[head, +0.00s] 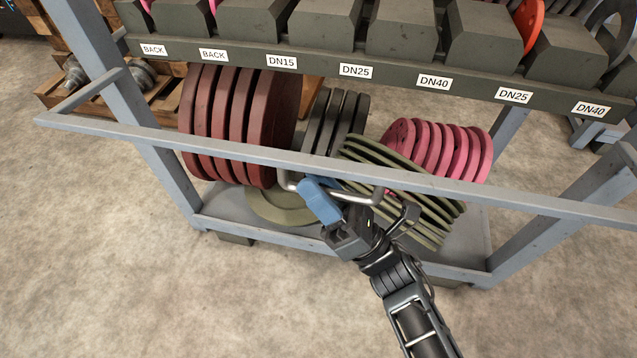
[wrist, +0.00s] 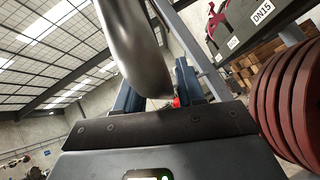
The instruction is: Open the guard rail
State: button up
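The guard rail (head: 230,149) is a long grey-blue bar across the front of the rack, standing out ahead of the posts on a short side arm at the left. A bright metal U-shaped handle (head: 376,196) hangs below its middle. My gripper (head: 318,197), with blue fingers, is at the left part of the handle and looks shut on it. In the wrist view, the curved metal handle (wrist: 137,45) passes between the two fingers, large and close. The exact finger contact is partly hidden by the handle.
Behind the rail, the lower shelf (head: 222,205) holds dark red discs (head: 240,125), grey discs (head: 335,120), tilted olive discs (head: 410,190) and pink discs (head: 440,145). A labelled upper shelf edge (head: 320,66) is above. The concrete floor (head: 110,270) in front is clear.

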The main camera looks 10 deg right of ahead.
jog(key=b+v, duration=0.1)
jog(key=v, duration=0.7)
dwell(0.4)
jog(key=w+b+v, duration=0.1)
jog(key=b+v, duration=0.5)
jog(key=v, duration=0.3)
jog(key=shift+d, duration=0.25)
dwell(0.4)
jog(key=shift+f, duration=0.1)
jog(key=shift+f+b, duration=0.1)
jog(key=shift+b, duration=0.4)
dwell(0.3)
